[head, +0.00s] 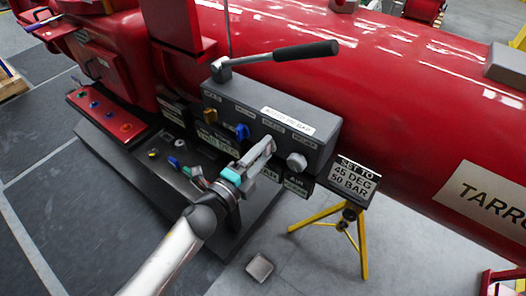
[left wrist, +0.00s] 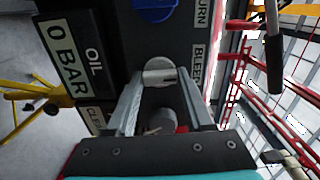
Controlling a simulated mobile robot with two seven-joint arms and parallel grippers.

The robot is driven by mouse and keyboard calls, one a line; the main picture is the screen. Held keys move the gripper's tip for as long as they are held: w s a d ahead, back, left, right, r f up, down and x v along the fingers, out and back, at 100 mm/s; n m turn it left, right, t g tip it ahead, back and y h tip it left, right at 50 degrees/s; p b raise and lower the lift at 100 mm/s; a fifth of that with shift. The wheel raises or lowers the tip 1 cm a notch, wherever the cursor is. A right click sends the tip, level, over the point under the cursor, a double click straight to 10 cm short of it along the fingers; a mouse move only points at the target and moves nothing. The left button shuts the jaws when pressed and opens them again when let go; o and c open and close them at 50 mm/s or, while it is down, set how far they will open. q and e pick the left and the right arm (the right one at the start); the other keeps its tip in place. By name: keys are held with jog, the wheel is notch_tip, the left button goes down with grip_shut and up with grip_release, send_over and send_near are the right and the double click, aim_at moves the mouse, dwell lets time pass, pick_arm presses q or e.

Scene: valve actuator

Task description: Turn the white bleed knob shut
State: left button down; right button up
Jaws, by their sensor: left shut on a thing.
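The white bleed knob (left wrist: 158,68) shows in the left wrist view on the dark face of the valve block, beside the BLEED label. My left gripper (left wrist: 161,76) has its two fingers on either side of the knob's raised bar and is shut on it. In the head view my left gripper (head: 267,144) reaches the front of the grey valve block (head: 265,105) and hides the bleed knob. The knob's exact turn angle is hard to read. My right gripper is not in view.
A blue knob (head: 242,131) and an orange knob (head: 210,115) lie left of my gripper; a light grey knob (head: 297,161) lies right. A black-handled lever (head: 305,51) extends above the block. A yellow tripod (head: 345,217) with a sign (head: 354,180) stands right.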

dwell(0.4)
pick_arm(q)
jog(key=shift+c, duration=1.4)
grip_release()
jog(key=shift+s, duration=0.1)
jog(key=v, duration=1.5)
jog(key=shift+a, duration=0.1)
